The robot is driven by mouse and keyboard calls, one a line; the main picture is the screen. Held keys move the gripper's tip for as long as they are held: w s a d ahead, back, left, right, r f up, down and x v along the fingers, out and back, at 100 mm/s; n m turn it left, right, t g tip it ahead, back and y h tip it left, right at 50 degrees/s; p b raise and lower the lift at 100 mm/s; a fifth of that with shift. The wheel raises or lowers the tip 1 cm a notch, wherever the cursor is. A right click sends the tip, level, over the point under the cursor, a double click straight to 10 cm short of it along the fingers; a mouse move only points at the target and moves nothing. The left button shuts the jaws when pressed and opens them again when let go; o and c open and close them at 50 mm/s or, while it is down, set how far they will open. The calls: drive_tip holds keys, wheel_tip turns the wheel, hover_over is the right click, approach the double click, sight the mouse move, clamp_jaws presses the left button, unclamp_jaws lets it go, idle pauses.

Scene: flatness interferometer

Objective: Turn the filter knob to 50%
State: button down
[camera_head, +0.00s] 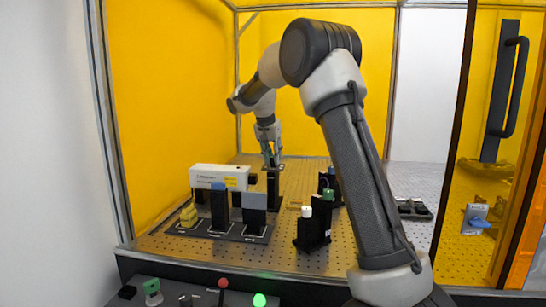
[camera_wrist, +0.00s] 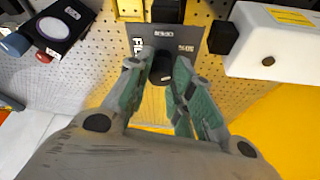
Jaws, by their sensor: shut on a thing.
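The filter mount, a dark block with white lettering, starting "FIL", on its top plate (camera_wrist: 188,48), lies under my gripper (camera_wrist: 162,66) in the wrist view. Its black round knob (camera_wrist: 161,72) sits between my two green-padded fingers, which are closed around it. The knob's setting cannot be read, and part of the lettering is covered by my fingers.
The white laser box (camera_head: 218,177) stands to the left; it also shows in the wrist view (camera_wrist: 272,42). Dark optic mounts (camera_head: 220,210) stand in front, and a post with a white top (camera_head: 307,212) is to the right. Yellow panels (camera_head: 165,90) enclose the perforated board (camera_head: 280,255).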

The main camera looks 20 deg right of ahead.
idle(0.3)
drive_tip(key=c, duration=1.3)
unclamp_jaws()
drive_tip(key=shift+o, duration=0.2)
drive_tip(key=v, duration=1.2)
